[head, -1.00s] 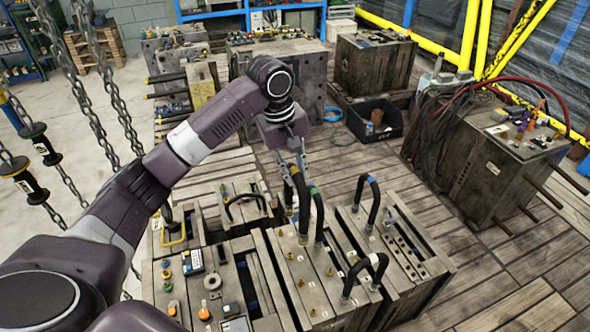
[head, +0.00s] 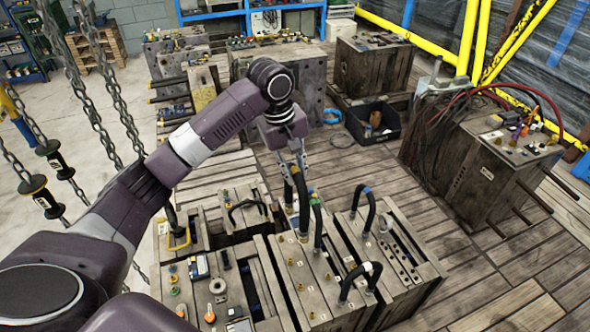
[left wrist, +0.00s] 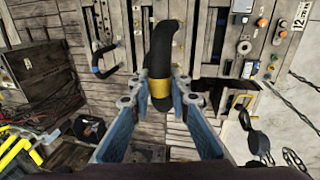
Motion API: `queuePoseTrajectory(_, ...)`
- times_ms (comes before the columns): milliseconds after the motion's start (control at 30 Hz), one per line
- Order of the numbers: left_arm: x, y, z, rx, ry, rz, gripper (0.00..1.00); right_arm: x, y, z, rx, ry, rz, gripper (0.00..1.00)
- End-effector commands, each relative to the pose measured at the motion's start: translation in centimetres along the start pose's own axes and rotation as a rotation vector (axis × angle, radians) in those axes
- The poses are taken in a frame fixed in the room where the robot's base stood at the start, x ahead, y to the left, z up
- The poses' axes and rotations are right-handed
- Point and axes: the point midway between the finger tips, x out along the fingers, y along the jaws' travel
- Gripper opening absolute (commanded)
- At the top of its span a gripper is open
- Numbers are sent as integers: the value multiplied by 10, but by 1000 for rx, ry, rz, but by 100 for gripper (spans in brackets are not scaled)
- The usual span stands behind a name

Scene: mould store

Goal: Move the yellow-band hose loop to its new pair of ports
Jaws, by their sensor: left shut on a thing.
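The yellow-band hose loop (left wrist: 165,48) is a thick black hose with a yellow band (left wrist: 159,88). My left gripper (left wrist: 159,95) is shut on it at the band in the left wrist view. In the head view the left gripper (head: 291,162) holds the loop (head: 303,200) over the middle mould block (head: 318,290). Whether the hose's lower ends touch ports is hard to tell. Small brass ports (head: 300,286) stand on that block's top. My right gripper is not in view.
A blue-band hose (head: 370,207) and a white-band hose (head: 347,285) arch farther right. A black-handled block (head: 246,208) is to the left. Chains (head: 95,95) hang at the left.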

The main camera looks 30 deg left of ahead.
Motion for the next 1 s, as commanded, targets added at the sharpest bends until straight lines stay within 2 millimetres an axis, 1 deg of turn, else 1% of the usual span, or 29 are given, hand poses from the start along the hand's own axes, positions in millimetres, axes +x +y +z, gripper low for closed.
queuePoseTrajectory(33, -9, 2, 0, 0, 0, 2, 0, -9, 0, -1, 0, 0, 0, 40)
queuePoseTrajectory(367, -32, 6, 0, 0, 0, 1, 0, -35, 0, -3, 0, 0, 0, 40)
queuePoseTrajectory(433, -34, 7, 0, 0, 1, 2, 0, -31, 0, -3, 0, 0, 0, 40)
queuePoseTrajectory(700, -54, 11, 0, 0, 2, 3, 0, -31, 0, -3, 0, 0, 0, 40)
queuePoseTrajectory(1000, -56, 11, 0, 0, 1, 1, 0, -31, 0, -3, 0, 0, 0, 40)
